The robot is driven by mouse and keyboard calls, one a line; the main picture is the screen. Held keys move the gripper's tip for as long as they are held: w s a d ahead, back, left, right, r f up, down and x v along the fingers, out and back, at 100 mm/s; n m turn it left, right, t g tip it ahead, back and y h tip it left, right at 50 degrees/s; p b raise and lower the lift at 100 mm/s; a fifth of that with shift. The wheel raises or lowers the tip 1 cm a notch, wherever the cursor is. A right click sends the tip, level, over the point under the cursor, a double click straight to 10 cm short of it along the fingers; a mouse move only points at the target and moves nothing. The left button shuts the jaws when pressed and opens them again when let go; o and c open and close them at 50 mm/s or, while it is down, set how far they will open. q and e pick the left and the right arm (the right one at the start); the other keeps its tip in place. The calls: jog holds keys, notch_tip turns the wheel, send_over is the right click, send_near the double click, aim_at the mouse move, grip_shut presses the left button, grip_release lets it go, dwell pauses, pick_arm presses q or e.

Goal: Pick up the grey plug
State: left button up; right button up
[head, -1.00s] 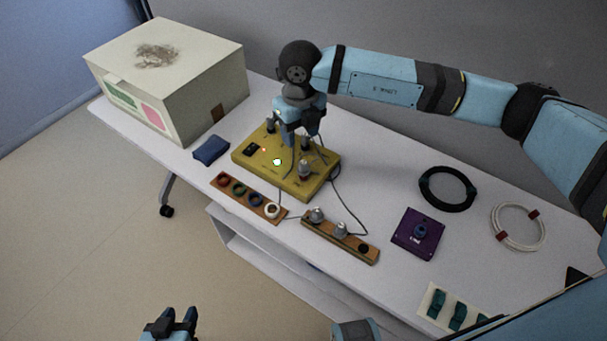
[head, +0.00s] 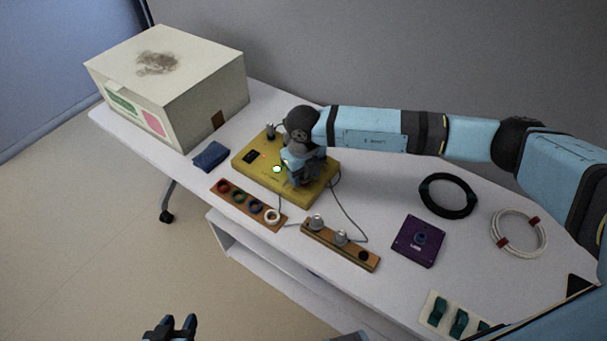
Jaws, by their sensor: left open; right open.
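The yellow box (head: 318,196) stands on the white table with a lit green spot and a small black display on top. A grey plug (head: 270,131) stands upright at its back left corner. My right gripper (head: 300,181) is low over the right part of the box and hides what stands there. Its open fingers point down; I cannot tell whether anything is between them. My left gripper (head: 176,324) is open and empty at the bottom, away from the table.
A wooden strip with coloured rings (head: 227,187) lies in front of the box. A blue pouch (head: 210,156) and a large cream box (head: 200,90) are at left. A purple block (head: 419,241), black cable coil (head: 447,195) and white coil (head: 519,233) lie right. Thin cables run near the wooden strip.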

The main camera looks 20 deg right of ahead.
jog(key=shift+f, duration=0.5)
jog(key=c, duration=0.8)
jog(key=shift+c, duration=0.2)
jog(key=shift+r, duration=0.1)
notch_tip(320, 180, up, 20)
jog(key=shift+r, duration=0.1)
